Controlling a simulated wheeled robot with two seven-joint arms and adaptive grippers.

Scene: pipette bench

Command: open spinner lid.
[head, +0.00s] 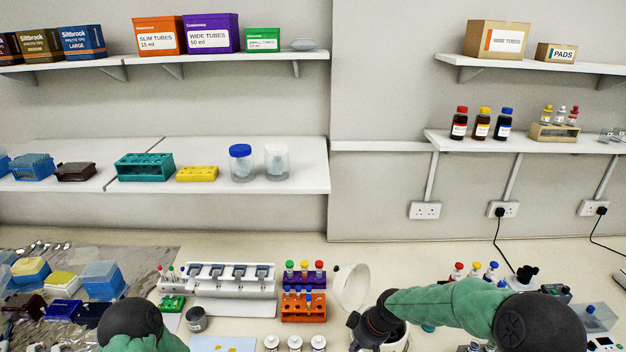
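The spinner (398,340) is a white round device at the bottom middle, mostly hidden behind my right arm. Its pale lid (352,287) stands raised and tilted up at the spinner's back left, with a small dark knob at its upper left edge. My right gripper (358,341) is dark and sits just below the lid, at the left side of the spinner. Its fingers are cut off or too dark to read, and I cannot tell whether it touches the lid. My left arm shows at the bottom left, with its gripper out of the picture.
Left of the spinner stand an orange rack (303,308), a purple rack (306,277) with coloured caps, and a white pipette stand (230,290). White-capped bottles (295,342) stand in front. Small capped vials (475,270) stand behind my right arm. Shelves line the wall.

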